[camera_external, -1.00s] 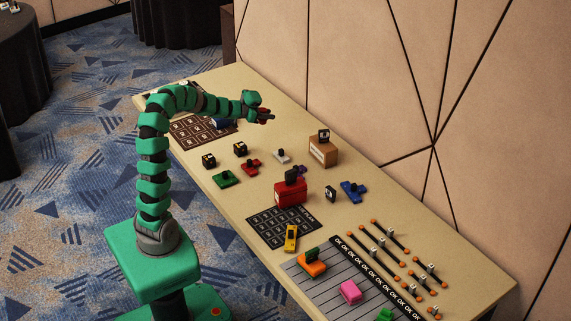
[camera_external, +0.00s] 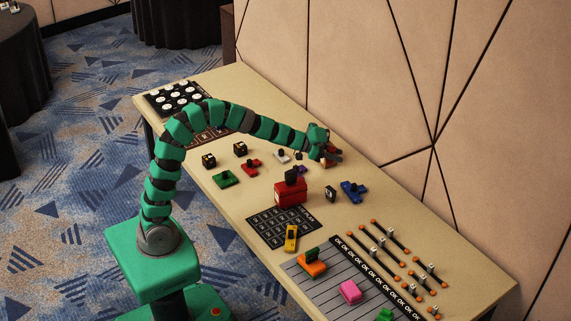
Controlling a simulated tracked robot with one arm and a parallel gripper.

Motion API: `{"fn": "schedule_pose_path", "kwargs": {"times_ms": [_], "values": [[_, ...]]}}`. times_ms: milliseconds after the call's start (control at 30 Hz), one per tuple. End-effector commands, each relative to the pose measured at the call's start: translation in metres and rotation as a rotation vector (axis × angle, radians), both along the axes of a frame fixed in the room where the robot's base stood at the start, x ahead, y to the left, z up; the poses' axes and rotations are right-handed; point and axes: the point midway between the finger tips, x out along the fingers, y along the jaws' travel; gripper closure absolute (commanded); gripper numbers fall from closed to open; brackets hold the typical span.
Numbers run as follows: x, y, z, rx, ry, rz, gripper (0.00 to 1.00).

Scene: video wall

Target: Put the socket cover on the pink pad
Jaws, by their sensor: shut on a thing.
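My gripper (camera_external: 336,157) is over the back middle of the table, near the wall. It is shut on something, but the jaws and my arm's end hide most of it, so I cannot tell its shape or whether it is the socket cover. A pink block-like pad (camera_external: 350,291) lies on the grey striped sheet at the near end of the table. My gripper is well apart from it, farther up the table.
A red box (camera_external: 290,192) with a black top stands between my gripper and the near end. A blue piece (camera_external: 353,191), a yellow piece (camera_external: 291,238) and an orange piece (camera_external: 312,266) lie around. Orange-tipped rods (camera_external: 388,239) lie at right.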

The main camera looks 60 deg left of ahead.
Motion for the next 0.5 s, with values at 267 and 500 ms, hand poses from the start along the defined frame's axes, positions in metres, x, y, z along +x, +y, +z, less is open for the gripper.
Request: {"fn": "schedule_pose_path", "kwargs": {"times_ms": [267, 500], "values": [[-0.025, -0.117, -0.003, 0.001, 0.004, -0.136, 0.89], [-0.061, -0.212, -0.001, -0.002, 0.002, -0.246, 0.89]]}}
